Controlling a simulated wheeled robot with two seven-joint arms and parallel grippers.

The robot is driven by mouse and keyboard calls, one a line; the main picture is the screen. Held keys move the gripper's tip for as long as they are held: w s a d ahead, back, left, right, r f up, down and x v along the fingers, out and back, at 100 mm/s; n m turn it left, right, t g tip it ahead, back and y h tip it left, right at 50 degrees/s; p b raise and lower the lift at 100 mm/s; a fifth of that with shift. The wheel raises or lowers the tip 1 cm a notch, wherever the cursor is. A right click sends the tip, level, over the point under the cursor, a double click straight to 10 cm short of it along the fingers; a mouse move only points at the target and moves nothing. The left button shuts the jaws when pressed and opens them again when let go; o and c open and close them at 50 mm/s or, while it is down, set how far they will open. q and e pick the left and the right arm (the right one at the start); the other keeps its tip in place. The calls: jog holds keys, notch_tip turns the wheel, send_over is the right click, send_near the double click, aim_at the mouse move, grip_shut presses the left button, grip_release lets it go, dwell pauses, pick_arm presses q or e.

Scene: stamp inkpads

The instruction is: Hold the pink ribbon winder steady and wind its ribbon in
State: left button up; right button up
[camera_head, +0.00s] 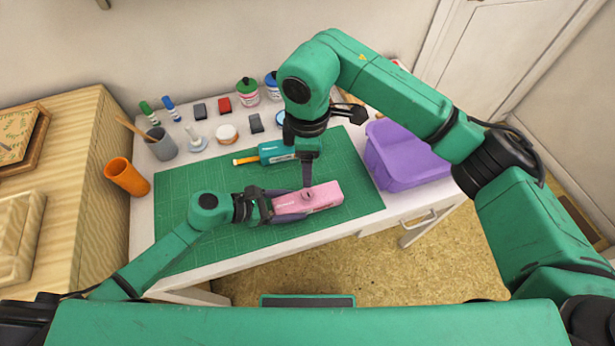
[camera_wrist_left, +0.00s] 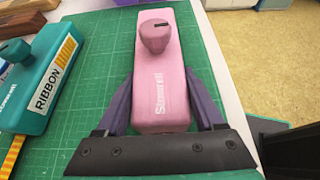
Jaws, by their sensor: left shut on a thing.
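The pink ribbon winder (camera_head: 325,197) lies on the green cutting mat. It also shows in the left wrist view (camera_wrist_left: 163,95), with its round pink knob (camera_wrist_left: 155,36) on top near the far end. My left gripper (camera_head: 283,205) is shut on the winder's near end, one finger on each long side. My right gripper (camera_head: 307,182) points down above the knob in the head view. No right finger shows in the wrist view, and whether its jaws are open or shut is unclear. I see no ribbon coming out of the pink winder.
A teal ribbon winder (camera_wrist_left: 42,72) with orange ribbon (camera_wrist_left: 12,155) lies to the left in the wrist view. A purple bin (camera_head: 405,165) stands at the right. An orange cup (camera_head: 126,177), pots and inkpads line the left and back. The mat's (camera_head: 185,220) left part is clear.

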pick_arm(q)
jog(key=o, duration=1.5)
pick_arm(e)
jog(key=shift+r, duration=0.55)
pick_arm(q)
jog(key=shift+a, duration=0.1)
jog(key=v, duration=1.2)
